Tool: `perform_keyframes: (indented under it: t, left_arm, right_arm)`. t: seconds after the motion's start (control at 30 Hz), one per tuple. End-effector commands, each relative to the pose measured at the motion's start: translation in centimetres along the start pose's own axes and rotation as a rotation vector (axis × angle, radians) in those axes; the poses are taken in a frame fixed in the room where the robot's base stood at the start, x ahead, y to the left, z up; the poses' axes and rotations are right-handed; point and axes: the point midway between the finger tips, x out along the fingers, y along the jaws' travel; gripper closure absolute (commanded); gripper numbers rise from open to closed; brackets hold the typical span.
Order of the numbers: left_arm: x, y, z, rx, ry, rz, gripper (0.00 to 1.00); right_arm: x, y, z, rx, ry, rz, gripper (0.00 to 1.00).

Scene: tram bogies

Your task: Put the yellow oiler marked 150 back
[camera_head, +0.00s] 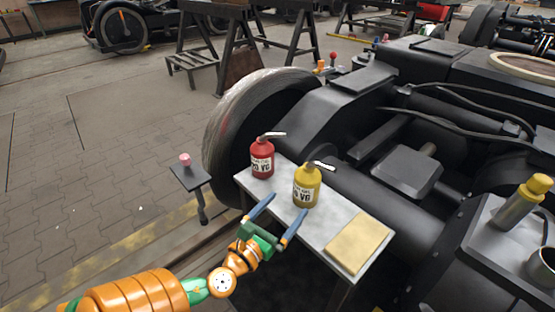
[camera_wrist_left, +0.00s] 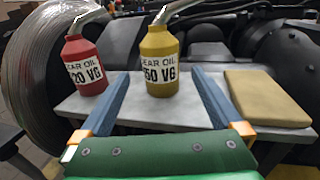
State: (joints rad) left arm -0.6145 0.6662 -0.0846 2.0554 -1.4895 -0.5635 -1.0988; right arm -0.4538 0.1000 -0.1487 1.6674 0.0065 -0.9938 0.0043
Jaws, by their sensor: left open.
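The yellow oiler (camera_head: 306,187) stands upright on a small grey table (camera_head: 335,218), its thin spout pointing right in the head view. In the left wrist view the yellow oiler (camera_wrist_left: 160,62) shows a white label reading "50 VG", its left end curving out of sight. My left gripper (camera_head: 287,205) is open and empty, in front of the oiler at the table's near edge. In the left wrist view the oiler appears between and beyond the blue fingers of the gripper (camera_wrist_left: 159,78). My right gripper is not in view.
A similar red oiler (camera_head: 262,160) stands left of the yellow one. A tan pad (camera_head: 358,243) lies on the table's right part. A large wheel (camera_head: 235,125) and dark bogie are close behind. A small stand (camera_head: 190,177) holds a pink object (camera_head: 185,159).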

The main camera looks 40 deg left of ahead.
Motion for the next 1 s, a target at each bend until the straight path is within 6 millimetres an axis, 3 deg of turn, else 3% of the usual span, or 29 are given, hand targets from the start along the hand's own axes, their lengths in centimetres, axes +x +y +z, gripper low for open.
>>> perform_keyframes:
  t: [0.1, 0.2, 0.27, 0.37, 0.43, 0.5, 0.6, 0.73, 0.8, 1.0]
  left_arm:
    - [-2.0, 0.0, -0.2, -0.001, 0.004, 0.001, 0.00]
    - [-2.9, 0.1, -0.2, -0.009, 0.004, 0.004, 0.00]
    - [-3.1, 1.0, -1.0, -0.103, 0.025, 0.056, 0.00]
    - [-4.1, 4.6, -6.4, -0.603, 0.123, 0.339, 0.00]
    - [-6.6, 5.6, -13.1, -1.102, 0.194, 0.652, 0.00]
    - [-9.9, 3.3, -19.4, -1.559, 0.246, 0.986, 0.00]
    - [-14.1, -3.1, -25.0, -2.016, 0.300, 1.423, 0.00]
    - [-16.7, -9.0, -26.9, -2.254, 0.342, 1.754, 0.00]
    - [-17.1, -9.9, -27.1, -2.285, 0.348, 1.811, 0.00]
    - [-17.1, -9.9, -27.1, -2.287, 0.349, 1.814, 0.00]
  right_arm:
    - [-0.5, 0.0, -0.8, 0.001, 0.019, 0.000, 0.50]
    - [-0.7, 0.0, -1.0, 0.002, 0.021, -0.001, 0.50]
    - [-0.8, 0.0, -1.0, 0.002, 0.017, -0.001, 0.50]
    - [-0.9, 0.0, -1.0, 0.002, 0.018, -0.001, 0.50]
    - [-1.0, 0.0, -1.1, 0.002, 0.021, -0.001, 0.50]
    - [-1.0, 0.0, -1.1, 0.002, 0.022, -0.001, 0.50]
    - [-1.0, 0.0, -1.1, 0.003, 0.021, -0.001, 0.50]
    - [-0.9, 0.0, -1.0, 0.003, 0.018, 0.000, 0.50]
    - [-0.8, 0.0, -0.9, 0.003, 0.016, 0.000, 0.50]
    - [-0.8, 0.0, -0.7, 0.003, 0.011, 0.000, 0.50]
